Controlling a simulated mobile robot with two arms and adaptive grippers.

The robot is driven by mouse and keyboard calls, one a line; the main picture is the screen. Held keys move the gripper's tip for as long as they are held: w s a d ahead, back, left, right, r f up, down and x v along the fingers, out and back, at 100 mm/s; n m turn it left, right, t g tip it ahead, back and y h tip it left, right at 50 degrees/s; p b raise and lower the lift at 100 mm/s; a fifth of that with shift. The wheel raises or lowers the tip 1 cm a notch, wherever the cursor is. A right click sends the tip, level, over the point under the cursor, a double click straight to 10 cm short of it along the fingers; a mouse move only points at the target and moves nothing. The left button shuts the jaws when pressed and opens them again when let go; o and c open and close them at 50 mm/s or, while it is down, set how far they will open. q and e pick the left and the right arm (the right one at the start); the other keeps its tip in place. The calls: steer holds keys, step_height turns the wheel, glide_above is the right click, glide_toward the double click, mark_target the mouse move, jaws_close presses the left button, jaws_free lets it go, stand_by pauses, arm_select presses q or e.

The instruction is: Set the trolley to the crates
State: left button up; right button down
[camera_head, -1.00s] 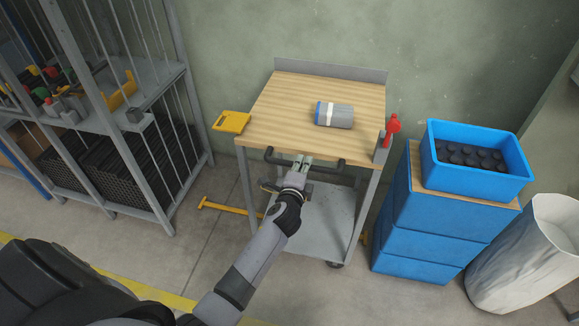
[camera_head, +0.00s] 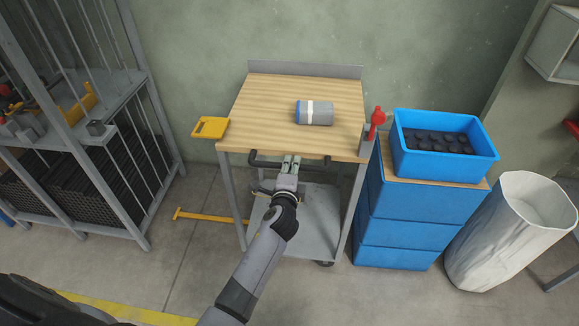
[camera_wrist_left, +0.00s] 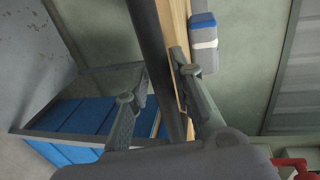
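The trolley (camera_head: 318,240) has a wooden top and a grey lower shelf. A dark push handle (camera_head: 318,164) runs along its near side. My left gripper (camera_head: 291,159) is at the middle of this handle. The blue crates (camera_head: 405,225) are stacked just right of the trolley, with a narrow gap between. An open blue crate (camera_head: 440,162) with dark round pieces stands on top. My right gripper is not in view.
A grey-blue roll (camera_head: 318,113) lies on the trolley top. A yellow floor bar (camera_head: 208,217) lies left. A rack stands left, a white sack (camera_head: 512,230) right.

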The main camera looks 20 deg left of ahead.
arm_select(q)
steer(key=shift+o, duration=1.2)
steer(key=shift+a+r, duration=0.1)
steer(key=shift+a, duration=0.05)
steer(key=v, duration=1.2)
